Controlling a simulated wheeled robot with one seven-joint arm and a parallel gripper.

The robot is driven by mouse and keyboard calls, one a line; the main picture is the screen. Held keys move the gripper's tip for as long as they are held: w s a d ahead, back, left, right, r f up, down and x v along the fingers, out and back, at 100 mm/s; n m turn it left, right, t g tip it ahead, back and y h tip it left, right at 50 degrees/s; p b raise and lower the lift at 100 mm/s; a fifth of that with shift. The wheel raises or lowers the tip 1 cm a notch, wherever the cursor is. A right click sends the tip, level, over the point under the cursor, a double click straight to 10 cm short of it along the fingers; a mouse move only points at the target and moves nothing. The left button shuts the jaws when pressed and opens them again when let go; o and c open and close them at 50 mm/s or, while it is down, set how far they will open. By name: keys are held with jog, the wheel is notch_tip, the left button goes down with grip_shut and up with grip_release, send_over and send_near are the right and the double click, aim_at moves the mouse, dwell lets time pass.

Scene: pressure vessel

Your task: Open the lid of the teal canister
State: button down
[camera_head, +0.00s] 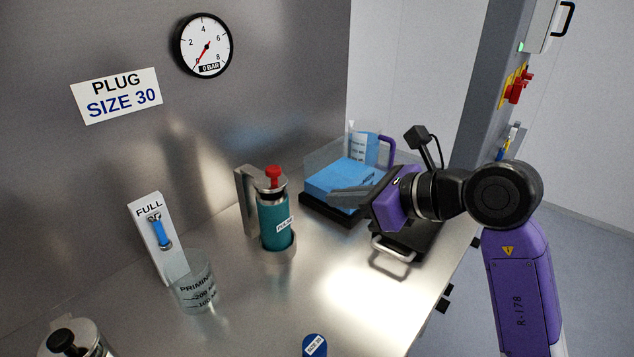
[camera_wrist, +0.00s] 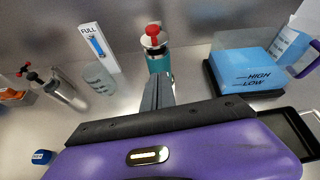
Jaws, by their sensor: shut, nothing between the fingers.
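The teal canister (camera_head: 274,224) stands upright on the steel bench in a metal ring holder, with a white label on its front. Its metal lid (camera_head: 272,187) is on top, with a red knob (camera_head: 273,173). A grey bracket stands behind it on the left. The canister also shows in the wrist view (camera_wrist: 158,62), straight beyond the fingers, its red knob (camera_wrist: 153,30) uppermost. My gripper (camera_head: 332,198) is shut and empty, right of the canister and apart from it, fingers pointing toward it. The fingers (camera_wrist: 157,82) hide the canister's lower part in the wrist view.
A blue block tank (camera_head: 342,178) on a black base and a jug with a purple handle (camera_head: 389,150) stand behind my gripper. A clear priming beaker (camera_head: 195,288) and a FULL gauge (camera_head: 158,232) stand left. A blue plug (camera_head: 315,345) lies in front. A black tray (camera_head: 408,238) is under my wrist.

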aim_at(277, 182)
jog(key=w+a, duration=0.2)
jog(key=a, duration=0.1)
jog(key=w+a+f+p, duration=0.1)
jog(key=w+a, duration=0.1)
jog(key=a, duration=0.1)
jog(key=w+a, duration=0.2)
jog(key=a, duration=0.1)
jog(key=shift+f+p, duration=0.3)
jog(key=shift+f, duration=0.1)
jog(key=shift+w+a+r, duration=0.15)
jog(key=shift+a+r, duration=0.05)
jog(key=shift+r, duration=0.1)
